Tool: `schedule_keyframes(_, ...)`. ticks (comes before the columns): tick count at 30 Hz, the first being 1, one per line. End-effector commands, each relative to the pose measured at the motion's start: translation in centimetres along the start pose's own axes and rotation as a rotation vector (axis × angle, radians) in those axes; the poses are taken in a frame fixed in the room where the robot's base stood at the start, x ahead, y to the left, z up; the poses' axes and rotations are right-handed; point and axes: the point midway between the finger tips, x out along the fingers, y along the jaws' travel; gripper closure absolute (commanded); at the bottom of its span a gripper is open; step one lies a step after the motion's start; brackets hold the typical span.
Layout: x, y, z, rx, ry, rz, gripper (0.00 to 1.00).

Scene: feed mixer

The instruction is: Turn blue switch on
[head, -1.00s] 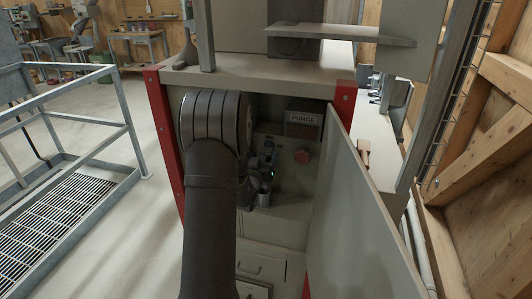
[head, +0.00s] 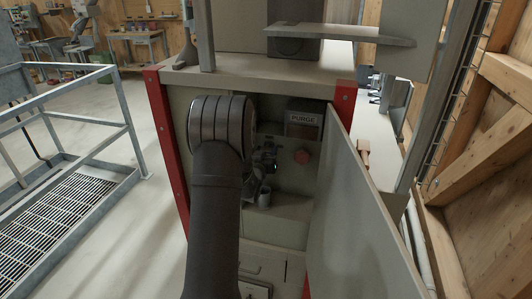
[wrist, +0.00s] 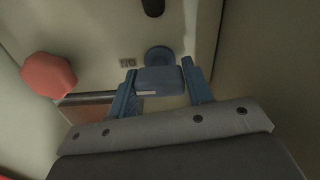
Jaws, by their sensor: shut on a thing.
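The blue switch (wrist: 159,54) is on the pale panel at the top middle of the wrist view, with a round base and a block-like handle. My gripper (wrist: 160,76) has one finger on each side of the handle and is shut on it. A small label (wrist: 128,63) with upside-down lettering is beside the switch base. In the head view my gripper (head: 265,165) is inside the cabinet, partly behind my arm, and the switch cannot be made out there.
A red knob (head: 302,157) is right of my gripper, below the PURGE sign (head: 304,121); the knob also shows in the wrist view (wrist: 48,75). A black part (wrist: 153,7) is near the switch. The open cabinet door (head: 350,215) stands close on the right.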

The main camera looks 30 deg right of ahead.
Motion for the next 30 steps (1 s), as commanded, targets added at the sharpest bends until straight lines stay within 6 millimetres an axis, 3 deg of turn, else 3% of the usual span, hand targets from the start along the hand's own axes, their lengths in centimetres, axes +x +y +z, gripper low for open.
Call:
schedule_keyframes(9, -0.02, 0.00, 0.02, 0.164, 0.000, 0.000, 0.79)
schedule_keyframes(19, -0.03, 0.00, 0.03, 0.182, -0.001, 0.000, 0.79)
schedule_keyframes(20, -0.03, 0.00, 0.03, 0.182, -0.001, 0.000, 0.53)
schedule_keyframes(23, -0.03, -0.01, 0.03, 0.181, -0.001, 0.000, 0.35)
schedule_keyframes(30, -0.03, 0.00, 0.01, 0.180, 0.000, 0.000, 0.35)
